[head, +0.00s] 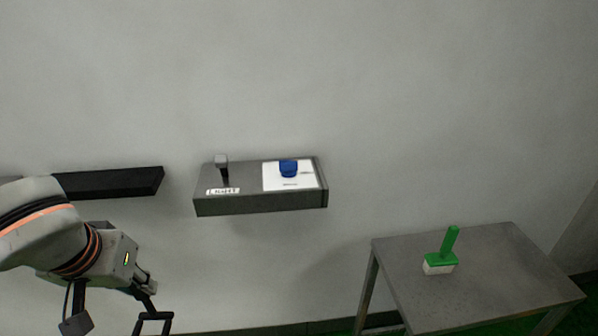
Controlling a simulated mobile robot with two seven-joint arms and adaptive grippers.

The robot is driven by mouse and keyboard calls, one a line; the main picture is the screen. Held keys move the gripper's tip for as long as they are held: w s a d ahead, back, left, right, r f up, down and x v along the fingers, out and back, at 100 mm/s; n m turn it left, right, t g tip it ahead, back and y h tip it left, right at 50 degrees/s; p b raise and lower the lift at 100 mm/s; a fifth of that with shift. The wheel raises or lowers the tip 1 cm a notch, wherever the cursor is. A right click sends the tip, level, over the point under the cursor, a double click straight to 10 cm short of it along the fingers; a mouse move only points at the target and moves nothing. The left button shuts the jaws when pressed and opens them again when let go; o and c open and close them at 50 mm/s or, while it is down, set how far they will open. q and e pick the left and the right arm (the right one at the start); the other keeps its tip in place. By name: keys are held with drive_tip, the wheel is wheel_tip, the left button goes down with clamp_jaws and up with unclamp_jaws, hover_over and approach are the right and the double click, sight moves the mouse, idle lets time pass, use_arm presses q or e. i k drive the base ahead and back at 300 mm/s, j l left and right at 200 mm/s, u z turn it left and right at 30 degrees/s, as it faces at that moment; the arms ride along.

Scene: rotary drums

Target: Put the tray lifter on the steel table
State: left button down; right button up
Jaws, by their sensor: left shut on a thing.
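The steel table (480,270) stands at the lower right of the head view, with a bare grey top around one item. My left gripper (113,324) is at the lower left, far from the table, and its fingertips run to the bottom edge of the picture. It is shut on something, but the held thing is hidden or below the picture. I cannot make out a tray lifter for certain in this view. My right gripper is not in view.
A green-handled brush (442,258) stands on the table's left part. A grey wall shelf (260,203) holds a blue item (288,168) on a white sheet and a small dark lever-like item (223,168). A black shelf (110,183) is behind my left arm.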

sight(507, 260)
drive_tip(key=l+z, duration=0.1)
drive_tip(key=l, duration=1.15)
drive_tip(key=i+l+z, duration=0.15)
drive_tip(key=l, duration=0.5)
drive_tip(key=l+z, duration=0.1)
drive_tip(key=l, duration=0.5)
drive_tip(key=i+l, duration=0.15)
drive_tip(key=l, duration=0.15)
drive_tip(key=i+l, duration=0.2)
drive_tip(key=l, duration=0.15)
drive_tip(key=i+l+z, duration=0.1)
drive_tip(key=l, duration=0.2)
